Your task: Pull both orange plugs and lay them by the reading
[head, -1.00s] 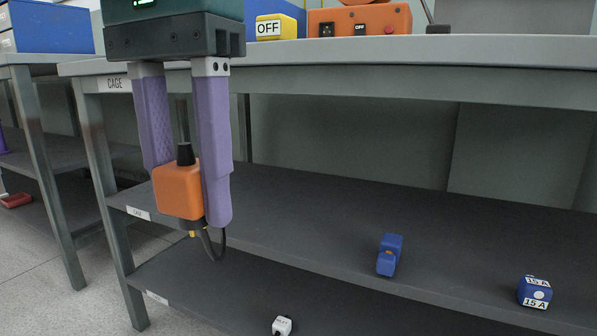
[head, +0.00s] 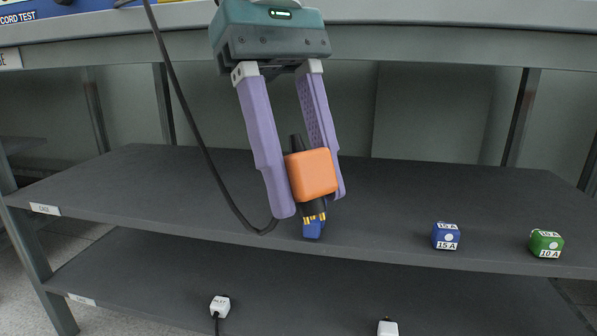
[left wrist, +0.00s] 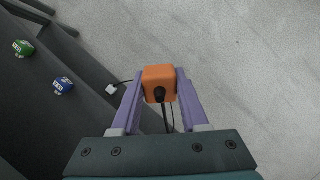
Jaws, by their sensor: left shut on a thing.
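My left gripper (head: 302,200) is shut on an orange plug (head: 312,174), holding it in the air in front of the upper shelf. The plug is tilted a little, its metal pins pointing down and its black cord end up. In the left wrist view the same orange plug (left wrist: 159,82) sits between the purple fingers. A blue thing (head: 313,229) shows just below the pins, mostly hidden behind them; I cannot tell whether they touch. No second orange plug and no reading show clearly. My right gripper is not in view.
A blue 15 A block (head: 446,236) and a green 10 A block (head: 545,243) stand on the upper shelf (head: 150,190) at right. A white plug (head: 220,306) and another white piece (head: 387,327) are lower down. A black cord hangs left of my gripper. The shelf's left part is clear.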

